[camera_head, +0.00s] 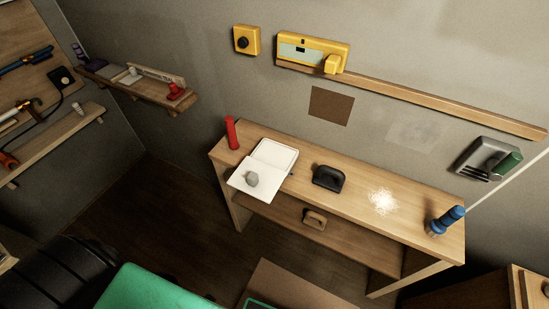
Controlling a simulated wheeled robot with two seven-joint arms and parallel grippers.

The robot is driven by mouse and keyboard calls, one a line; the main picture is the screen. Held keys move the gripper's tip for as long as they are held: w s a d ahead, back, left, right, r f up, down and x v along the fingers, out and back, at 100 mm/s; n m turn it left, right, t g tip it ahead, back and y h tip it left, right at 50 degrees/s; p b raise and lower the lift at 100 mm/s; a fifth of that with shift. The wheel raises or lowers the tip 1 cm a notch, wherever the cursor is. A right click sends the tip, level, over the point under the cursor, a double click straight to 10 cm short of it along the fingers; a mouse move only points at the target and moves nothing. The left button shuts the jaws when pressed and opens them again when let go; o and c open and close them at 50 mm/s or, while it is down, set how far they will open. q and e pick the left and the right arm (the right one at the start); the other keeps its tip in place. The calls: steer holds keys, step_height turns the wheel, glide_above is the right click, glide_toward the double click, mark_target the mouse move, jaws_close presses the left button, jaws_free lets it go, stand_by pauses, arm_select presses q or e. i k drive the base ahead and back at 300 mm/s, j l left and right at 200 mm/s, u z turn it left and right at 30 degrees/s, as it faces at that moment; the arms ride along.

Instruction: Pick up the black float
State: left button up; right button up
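Neither of my grippers shows in the head view.
Left of the float are a white board (258,184) with a grey lump (251,179) and a red cylinder (232,133). Right are white powder (382,201) and a blue tool (445,220). A brown block (314,218) sits on the lower shelf. A brown panel (290,288) lies in front.

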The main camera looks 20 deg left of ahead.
mark_target(330, 176)
steer(key=k+u, duration=0.1)
steer(key=u, duration=0.25)
steer(key=k+u, duration=0.1)
steer(key=u, duration=0.2)
steer(key=k+u, duration=0.15)
steer(key=u, duration=0.2)
steer(key=i+j, duration=0.05)
